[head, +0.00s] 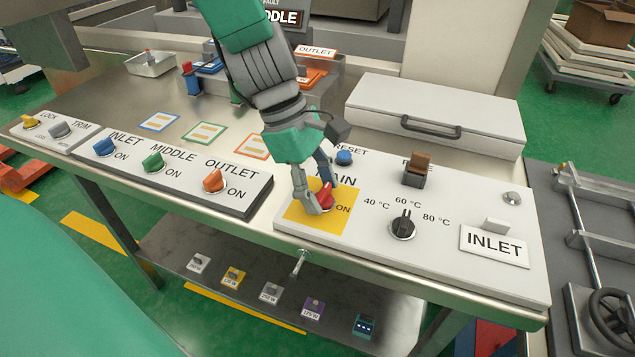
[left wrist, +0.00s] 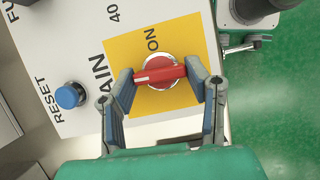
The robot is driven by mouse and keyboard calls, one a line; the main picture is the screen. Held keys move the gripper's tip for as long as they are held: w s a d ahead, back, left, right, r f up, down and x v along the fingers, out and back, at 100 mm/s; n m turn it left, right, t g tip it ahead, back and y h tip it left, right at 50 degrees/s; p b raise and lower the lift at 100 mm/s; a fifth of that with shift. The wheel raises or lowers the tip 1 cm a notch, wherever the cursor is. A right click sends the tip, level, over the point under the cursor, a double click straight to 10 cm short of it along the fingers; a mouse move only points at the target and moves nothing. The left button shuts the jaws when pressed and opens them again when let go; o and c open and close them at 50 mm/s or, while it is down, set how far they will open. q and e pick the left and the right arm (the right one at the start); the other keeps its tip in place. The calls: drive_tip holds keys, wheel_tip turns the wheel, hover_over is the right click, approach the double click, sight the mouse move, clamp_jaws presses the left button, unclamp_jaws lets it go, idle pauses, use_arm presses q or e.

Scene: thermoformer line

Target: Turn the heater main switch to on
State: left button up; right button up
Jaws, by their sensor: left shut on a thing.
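The heater main switch is a red rotary knob (head: 326,198) on a yellow square (head: 298,214), below the word MAIN, with ON printed to its right. My left gripper (head: 320,192) reaches down over it and is shut on it. In the left wrist view, the left gripper's fingertips (left wrist: 168,78) sit at the two ends of the red handle (left wrist: 160,74). The white mark at the handle's left end points toward MAIN, roughly square to the direction of ON. The fingers partly hide the knob in the head view. My right gripper is not in view.
A blue RESET button (head: 344,157) is close behind the gripper. To the right are a black temperature dial (head: 403,225), a brown fuse-like block (head: 417,169) and an INLET plate (head: 494,244). Blue (head: 105,146), green (head: 153,162) and orange (head: 214,181) knobs sit left.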

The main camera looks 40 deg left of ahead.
use_arm(q)
drive_tip(key=m+g+p, duration=0.1)
drive_tip(key=m+p, duration=0.1)
drive_tip(key=p, duration=0.1)
drive_tip(key=m+g+p, duration=0.1)
drive_tip(key=m+p, duration=0.2)
drive_tip(key=p, duration=0.1)
drive_tip(key=m+g+p, duration=0.1)
drive_tip(key=m+p, duration=0.2)
drive_tip(key=p, duration=0.1)
drive_tip(key=shift+w+d+r+y, duration=0.2)
drive_tip(key=shift+d+r+y, duration=0.05)
drive_tip(key=shift+y, duration=0.05)
drive_tip(key=m+p, duration=0.2)
drive_tip(key=m+g+y+p, duration=0.1)
drive_tip(key=m+p, duration=0.1)
drive_tip(key=m, duration=0.1)
drive_tip(key=shift+f+g, duration=0.1)
drive_tip(key=shift+g, duration=0.2)
drive_tip(key=m+y+p, duration=0.1)
drive_tip(key=m, duration=0.1)
drive_tip(key=shift+d+m, duration=0.1)
drive_tip(key=shift+m, duration=0.3)
drive_tip(key=shift+f+m+g+y+p, duration=0.1)
drive_tip(key=shift+m+g+y+p, duration=0.25)
drive_tip(key=shift+m, duration=0.35)
drive_tip(key=o, duration=1)
drive_tip(key=shift+o, duration=0.8)
drive_tip(key=shift+s, duration=0.1)
